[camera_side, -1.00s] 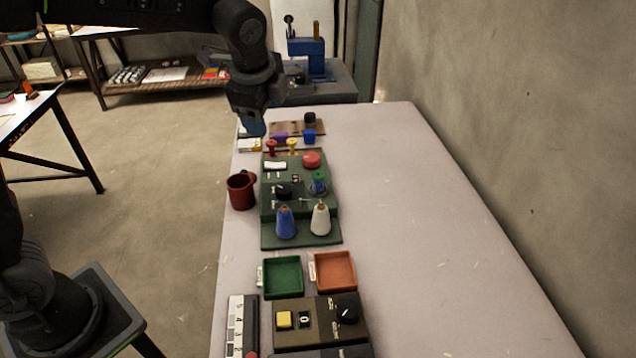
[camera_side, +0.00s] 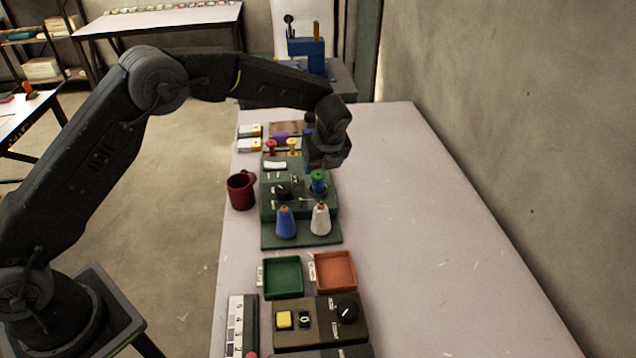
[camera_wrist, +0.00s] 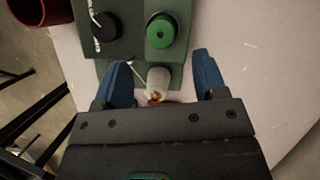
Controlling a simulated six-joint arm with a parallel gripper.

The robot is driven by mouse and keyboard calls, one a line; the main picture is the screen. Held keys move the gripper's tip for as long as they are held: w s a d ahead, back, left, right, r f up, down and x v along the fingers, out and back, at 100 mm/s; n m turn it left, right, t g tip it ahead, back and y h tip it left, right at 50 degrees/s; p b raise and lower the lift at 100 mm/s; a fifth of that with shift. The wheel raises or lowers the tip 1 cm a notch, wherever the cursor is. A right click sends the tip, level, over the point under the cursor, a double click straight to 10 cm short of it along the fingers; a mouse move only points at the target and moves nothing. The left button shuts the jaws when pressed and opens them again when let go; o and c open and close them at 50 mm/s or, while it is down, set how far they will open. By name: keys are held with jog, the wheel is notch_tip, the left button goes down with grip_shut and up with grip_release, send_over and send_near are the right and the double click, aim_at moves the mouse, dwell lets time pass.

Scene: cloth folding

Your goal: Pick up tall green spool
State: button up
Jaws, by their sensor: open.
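In the wrist view the green spool (camera_wrist: 161,32) is seen from above as a round green top with a dark centre. My gripper (camera_side: 324,164) hangs just above and behind the spool in the side view; its fingers are mostly hidden there. In the wrist view my gripper (camera_wrist: 161,64) has its two blue fingers spread apart, with nothing held. The spool lies beyond the fingertips in that picture.
A white cone (camera_side: 320,219) and a blue cone (camera_side: 285,222) stand on the board's front part. A dark red mug (camera_side: 241,190) is left of the board. Green (camera_side: 283,294) and orange (camera_side: 352,286) trays lie in front. The table's right side is clear.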

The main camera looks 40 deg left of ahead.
aim_at(318, 175)
jog(key=x, duration=0.7)
jog(key=shift+w+f, duration=0.15)
jog(key=c, duration=1)
